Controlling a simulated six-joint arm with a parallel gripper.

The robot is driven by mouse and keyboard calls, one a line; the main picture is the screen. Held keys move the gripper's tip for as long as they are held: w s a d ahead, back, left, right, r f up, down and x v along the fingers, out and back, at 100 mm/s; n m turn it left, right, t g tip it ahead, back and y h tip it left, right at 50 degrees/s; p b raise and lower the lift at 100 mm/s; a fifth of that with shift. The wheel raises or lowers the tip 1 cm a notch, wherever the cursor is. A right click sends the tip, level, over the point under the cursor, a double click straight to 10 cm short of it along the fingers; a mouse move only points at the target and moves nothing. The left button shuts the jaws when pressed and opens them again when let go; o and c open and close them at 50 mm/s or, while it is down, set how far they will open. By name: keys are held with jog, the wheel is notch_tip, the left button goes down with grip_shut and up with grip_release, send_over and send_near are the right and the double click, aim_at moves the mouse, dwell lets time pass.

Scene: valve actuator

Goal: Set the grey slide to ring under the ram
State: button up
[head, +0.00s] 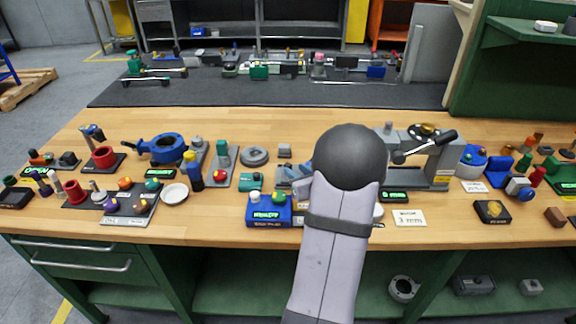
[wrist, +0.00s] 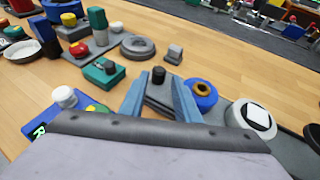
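In the wrist view, my gripper (wrist: 157,84) has its two blue-grey fingers apart, one on each side of a grey block with a black knob (wrist: 158,75), which looks like the grey slide. I see no clear contact between the fingers and it. A blue ring with a brown-yellow centre (wrist: 201,96) lies just right of the right finger. A round white part with a dark square (wrist: 252,117) is further right. In the head view, the grey press with a black lever (head: 425,150) stands right of my arm. My arm hides the slide and the space under the ram there.
A green block with a dark knob (wrist: 104,72) is left of my fingers, and a small grey block (wrist: 174,53) is beyond them. A blue box with a lit display (head: 268,210) stands at the bench front. A grey disc (head: 254,156) lies behind it.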

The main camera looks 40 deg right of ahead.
aim_at(289, 166)
jog(key=shift+p+x, duration=0.95)
jog(key=shift+x, duration=2.5)
